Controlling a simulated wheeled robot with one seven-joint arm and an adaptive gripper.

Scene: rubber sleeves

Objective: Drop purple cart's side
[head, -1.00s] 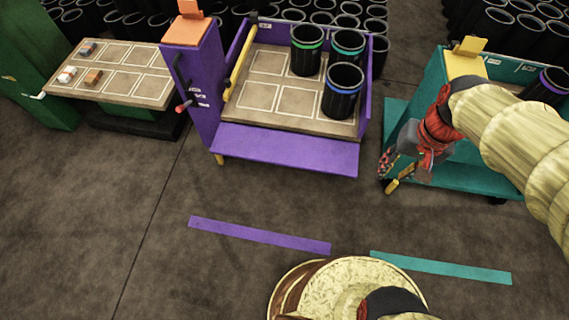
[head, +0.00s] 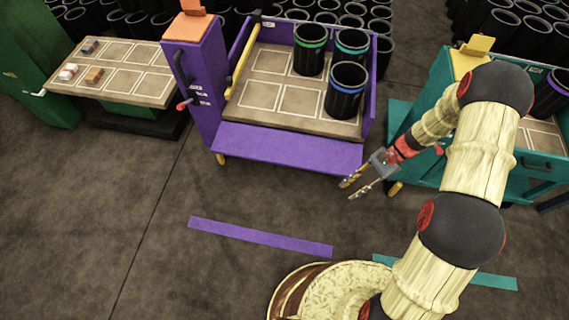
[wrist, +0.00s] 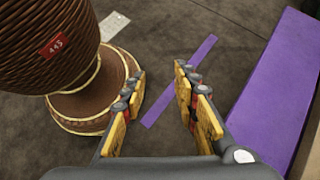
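The purple cart (head: 189,68) stands at the centre back in the head view. Its front purple side panel (head: 288,148) sits below the front edge of the tan deck (head: 285,100), and the deck is open at the front. A red-tipped lever (head: 184,105) sticks out from the cart's left post. My gripper (head: 351,189) is open and empty, in front of the panel's right end and apart from it. In the wrist view my gripper's fingers (wrist: 160,98) are spread above the floor, and a purple panel (wrist: 275,85) shows at right.
Three black bins (head: 346,90) stand on the deck's right part. A teal cart (head: 424,160) stands close at right, behind my arm. A green station with a tan table (head: 115,85) is at left. Purple (head: 260,238) and teal (head: 495,281) floor strips lie in front; the left floor is clear.

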